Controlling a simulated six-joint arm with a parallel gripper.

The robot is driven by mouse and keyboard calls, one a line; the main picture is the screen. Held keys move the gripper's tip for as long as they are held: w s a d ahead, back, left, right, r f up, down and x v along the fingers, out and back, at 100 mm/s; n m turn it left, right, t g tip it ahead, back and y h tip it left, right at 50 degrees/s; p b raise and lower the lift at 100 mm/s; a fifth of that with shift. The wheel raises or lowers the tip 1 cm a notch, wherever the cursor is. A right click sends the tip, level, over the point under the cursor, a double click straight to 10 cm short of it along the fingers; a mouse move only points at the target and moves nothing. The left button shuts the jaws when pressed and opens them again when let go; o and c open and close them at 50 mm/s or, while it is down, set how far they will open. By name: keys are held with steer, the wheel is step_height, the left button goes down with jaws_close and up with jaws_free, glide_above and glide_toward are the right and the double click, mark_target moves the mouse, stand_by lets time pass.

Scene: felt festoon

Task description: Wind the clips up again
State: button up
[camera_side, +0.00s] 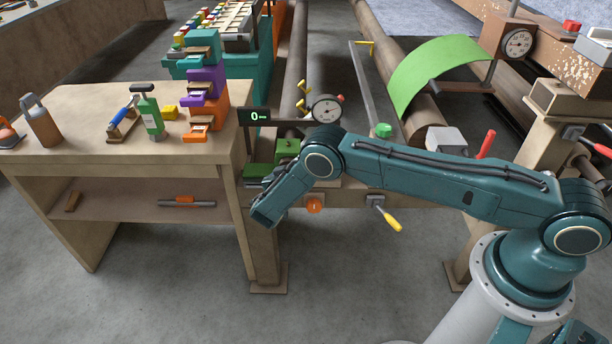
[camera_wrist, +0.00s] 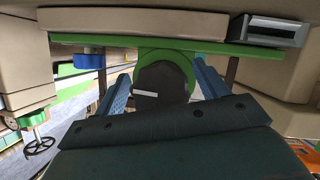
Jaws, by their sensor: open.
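My gripper (camera_wrist: 162,72) is open in the wrist view, its two blue fingers spread either side of a dark round disc (camera_wrist: 158,85) with a green rim (camera_wrist: 165,57). Nothing is clamped between them; I cannot tell whether either finger touches the disc. In the side view, my gripper is largely hidden behind my forearm, beside a green block (camera_side: 287,146) at the bench's right end. Small yellow hook-like pieces (camera_side: 303,106) sit on a rail beyond; I cannot tell whether they are the clips.
A workbench (camera_side: 100,150) with bottles, a brush and coloured trays (camera_side: 205,85) is left. A green felt sheet (camera_side: 437,71) drapes over a roller.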

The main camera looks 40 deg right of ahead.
steer(key=shift+m+t+y, duration=0.6)
steer(key=shift+m+y, duration=0.1)
steer(key=shift+m, duration=0.5)
steer(key=v, duration=1.4)
steer(key=shift+w, duration=0.15)
steer(key=shift+w+a+r+n+g+h, duration=0.1)
steer(key=shift+w+a+n+g+h, duration=0.25)
steer(key=shift+n, duration=0.35)
steer(key=shift+d, duration=0.1)
steer(key=x, duration=1.3)
steer(key=shift+w+d, duration=0.2)
steer(key=shift+d, duration=0.05)
steer(key=shift+c, duration=0.2)
steer(key=c, duration=0.9)
